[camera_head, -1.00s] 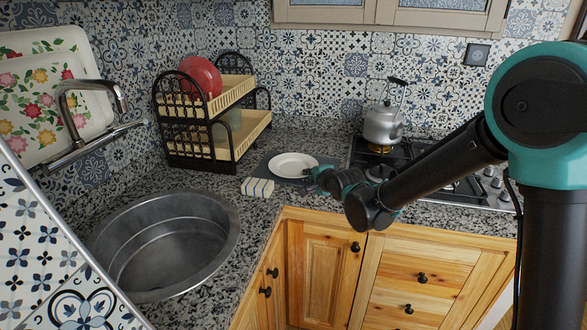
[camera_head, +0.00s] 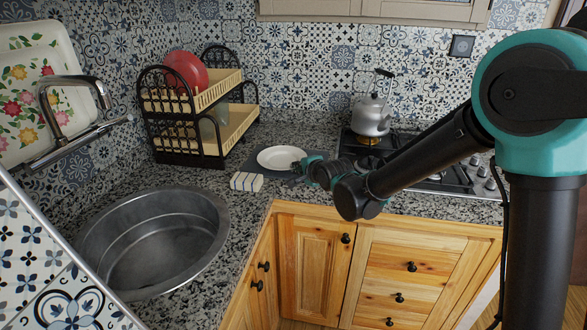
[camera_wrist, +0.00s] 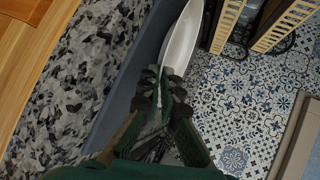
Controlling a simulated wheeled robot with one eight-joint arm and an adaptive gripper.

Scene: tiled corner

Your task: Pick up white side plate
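The white side plate (camera_head: 281,158) lies on a dark grey mat (camera_head: 254,163) on the counter in the head view. In the wrist view the plate (camera_wrist: 184,42) appears steeply foreshortened, with its near rim at the fingertips. My gripper (camera_head: 301,167) is at the plate's right rim, low over the mat. In the wrist view my gripper (camera_wrist: 163,88) has a narrow gap between its fingers, with the near rim at this gap. Whether the fingers touch the rim is hard to tell.
A striped sponge (camera_head: 246,182) lies in front of the mat. A kettle (camera_head: 371,117) sits on the stove (camera_head: 425,185) to the right. A sink (camera_head: 150,245) is at front left.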

